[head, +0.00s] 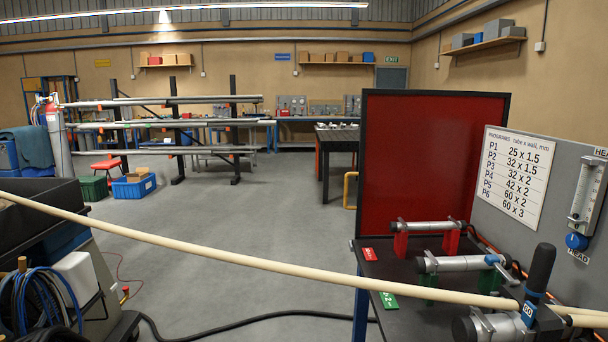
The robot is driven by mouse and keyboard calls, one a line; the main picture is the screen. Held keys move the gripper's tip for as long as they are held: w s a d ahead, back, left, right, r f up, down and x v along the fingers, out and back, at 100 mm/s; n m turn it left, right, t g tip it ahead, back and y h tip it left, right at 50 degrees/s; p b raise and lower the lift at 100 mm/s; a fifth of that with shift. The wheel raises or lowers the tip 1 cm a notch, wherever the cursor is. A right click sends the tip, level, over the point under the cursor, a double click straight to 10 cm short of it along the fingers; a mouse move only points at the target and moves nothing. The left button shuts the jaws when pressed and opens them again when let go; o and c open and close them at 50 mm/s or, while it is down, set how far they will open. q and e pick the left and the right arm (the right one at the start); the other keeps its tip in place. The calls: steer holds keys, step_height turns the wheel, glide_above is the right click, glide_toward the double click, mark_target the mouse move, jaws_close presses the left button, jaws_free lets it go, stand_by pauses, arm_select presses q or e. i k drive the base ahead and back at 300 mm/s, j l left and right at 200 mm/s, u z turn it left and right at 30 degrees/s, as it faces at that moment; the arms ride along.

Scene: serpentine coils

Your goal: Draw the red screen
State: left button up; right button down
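The red screen (420,165) is a dark red panel in a black frame. It stands upright behind the right-hand bench, at the right of centre in the head view. Its lower right part is hidden by the grey panel and the parts on the bench. Neither of my grippers shows in this view.
A long cream rod (250,257) slants across the foreground. The dark bench (385,268) at right holds tubes on red and green stands and a black-handled tool (540,272). A grey programme panel (570,235) stands behind. A cable crosses the open grey floor (230,235).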

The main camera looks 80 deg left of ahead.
mark_target(420, 151)
steer(key=u, duration=2.25)
